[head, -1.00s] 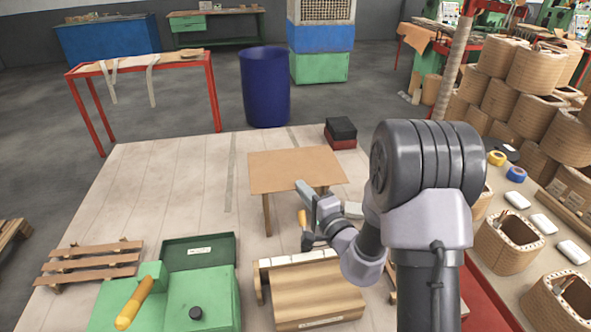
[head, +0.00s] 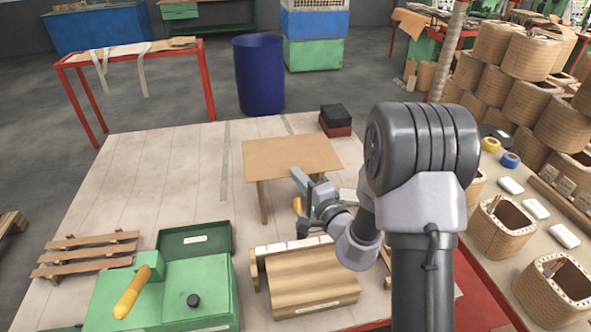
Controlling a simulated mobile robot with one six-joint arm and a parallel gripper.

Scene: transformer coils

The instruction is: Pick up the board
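A flat brown board (head: 288,153) lies level like a tabletop, with a leg visible under its front left corner, above the pale floor near the middle of the head view. My gripper (head: 299,178) is at the board's front edge, its grey tip overlapping that edge in the picture. I cannot tell whether it touches the board. Only one side of the gripper shows clearly, so its opening and anything between its fingers are hidden.
A wooden block stack (head: 312,282) and a green machine (head: 165,292) stand in front. A black and red box (head: 336,120) is behind the board. A blue barrel (head: 259,75) stands farther back. Coils (head: 500,230) line the right bench.

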